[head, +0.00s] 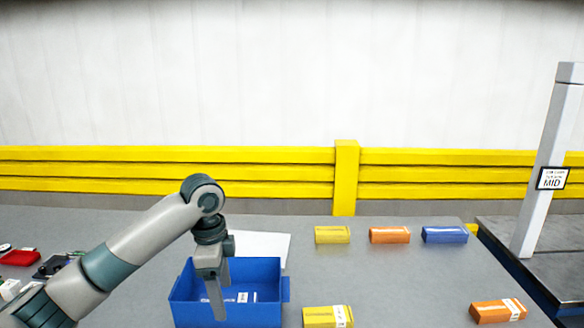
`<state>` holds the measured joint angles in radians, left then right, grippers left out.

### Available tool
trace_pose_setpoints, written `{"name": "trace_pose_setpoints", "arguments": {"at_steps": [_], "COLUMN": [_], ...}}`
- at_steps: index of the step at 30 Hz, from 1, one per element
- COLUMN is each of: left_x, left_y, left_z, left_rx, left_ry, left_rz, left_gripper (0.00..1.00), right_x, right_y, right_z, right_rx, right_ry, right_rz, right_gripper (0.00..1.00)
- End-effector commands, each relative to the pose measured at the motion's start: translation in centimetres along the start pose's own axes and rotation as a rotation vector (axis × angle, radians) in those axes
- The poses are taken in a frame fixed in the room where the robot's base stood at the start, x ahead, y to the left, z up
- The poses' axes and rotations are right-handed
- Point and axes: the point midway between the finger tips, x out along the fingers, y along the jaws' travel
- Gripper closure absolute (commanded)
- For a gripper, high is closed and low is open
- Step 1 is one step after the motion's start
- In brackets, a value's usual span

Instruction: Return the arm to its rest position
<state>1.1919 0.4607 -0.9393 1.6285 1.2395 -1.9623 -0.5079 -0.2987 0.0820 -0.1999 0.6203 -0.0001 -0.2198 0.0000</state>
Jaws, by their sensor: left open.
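My left arm (140,246) comes in from the left and bends down at its wrist. My left gripper (217,300) points down over the blue bin (268,312) on the grey table. Its jaws are open, seen nearly edge-on, with no box between them. The fingertips overlap the inside of the bin in the picture; how deep they reach I cannot tell. Small white-labelled items lie in the bin, partly hidden by the gripper. My right gripper does not show.
Yellow (332,235), orange (389,235) and blue (444,235) boxes stand in a row at the back. A labelled yellow box (327,317) and orange box (498,311) lie nearer. A white sheet (262,246) lies behind the bin. A post (547,170) rises right. Small items clutter the left.

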Motion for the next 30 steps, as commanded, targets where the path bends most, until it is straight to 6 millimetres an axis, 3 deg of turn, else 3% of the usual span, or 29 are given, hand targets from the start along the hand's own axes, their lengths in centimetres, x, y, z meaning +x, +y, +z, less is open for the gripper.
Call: {"name": "trace_pose_setpoints", "arguments": {"at_steps": [6,15,23,30], "left_x": [6.7,14.8,20.1,23.8], "left_y": [2.9,8.1,13.2,18.0], "left_z": [-2.3,-4.9,-5.6,-4.6], "left_rx": [-0.038,-0.162,-0.327,-0.521], "left_ry": [0.066,0.186,0.281,0.340], "left_rz": [-0.003,-0.023,-0.038,-0.057], "left_gripper": [0.32,0.32,0.32,0.32], "right_x": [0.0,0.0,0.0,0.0], "right_y": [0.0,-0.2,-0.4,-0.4], "right_z": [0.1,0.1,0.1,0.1], "right_rx": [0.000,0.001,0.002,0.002], "right_ry": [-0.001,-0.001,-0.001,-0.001], "right_rz": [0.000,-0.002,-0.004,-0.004], "right_gripper": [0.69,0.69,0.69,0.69]}}
